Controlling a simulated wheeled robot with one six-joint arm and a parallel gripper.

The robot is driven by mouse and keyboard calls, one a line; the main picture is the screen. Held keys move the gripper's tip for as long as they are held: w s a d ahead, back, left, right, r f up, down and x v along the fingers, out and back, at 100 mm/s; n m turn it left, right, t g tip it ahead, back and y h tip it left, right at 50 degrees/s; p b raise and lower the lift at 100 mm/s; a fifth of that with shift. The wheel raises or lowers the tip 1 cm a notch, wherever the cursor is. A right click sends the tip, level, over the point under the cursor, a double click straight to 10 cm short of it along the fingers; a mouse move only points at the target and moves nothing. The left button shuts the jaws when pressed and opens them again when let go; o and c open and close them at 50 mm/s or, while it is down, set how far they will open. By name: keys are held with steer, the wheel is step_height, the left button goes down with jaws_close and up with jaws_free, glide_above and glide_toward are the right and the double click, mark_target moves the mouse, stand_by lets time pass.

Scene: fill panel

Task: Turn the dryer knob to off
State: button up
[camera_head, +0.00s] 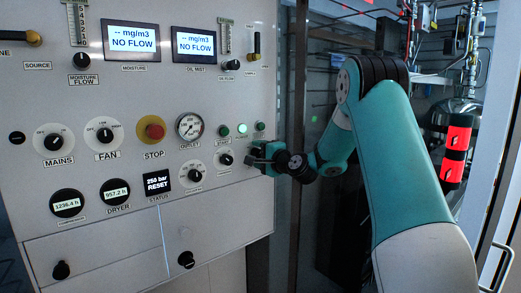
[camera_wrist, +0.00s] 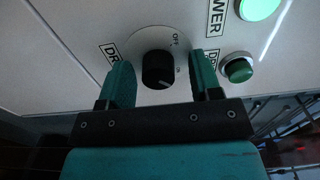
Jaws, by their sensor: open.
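The dryer knob (camera_wrist: 157,70) is a round black knob on a pale round dial, between my two teal fingers in the wrist view. "OFF" is printed at the dial's upper right, and a label starting "DR" lies to its left. A light pointer mark shows on the knob's lower right part. My gripper (camera_wrist: 162,80) is open, with a visible gap on each side of the knob.
A green button (camera_wrist: 238,68) and a lit green lamp (camera_wrist: 258,8) sit right of the knob in the wrist view. Another small knob (camera_head: 195,176) and the pressure gauge (camera_head: 189,126) are close by. The red stop button (camera_head: 154,131) is farther left.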

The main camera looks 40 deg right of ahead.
steer(key=c, duration=0.9)
steer(key=shift+c, duration=0.2)
steer(key=shift+f+n+b, duration=0.1)
steer(key=shift+n+b, duration=0.2)
steer(key=shift+b, duration=0.4)
steer(key=n+b, duration=0.2)
steer(key=b, duration=0.2)
steer(key=shift+f+n, duration=0.1)
steer(key=shift+n, duration=0.3)
steer(key=n+b, duration=0.6)
steer(key=b, duration=0.4)
steer(key=n+b, duration=0.4)
steer(key=b, duration=0.2)
steer(key=shift+n, duration=0.4)
steer(key=n+b, duration=0.1)
steer(key=b, duration=0.1)
steer(key=n+b, duration=0.1)
steer(key=n, duration=0.1)
steer(key=shift+r+n+b, duration=0.3)
steer(key=shift+r+b, duration=0.1)
steer(key=shift+r, duration=0.1)
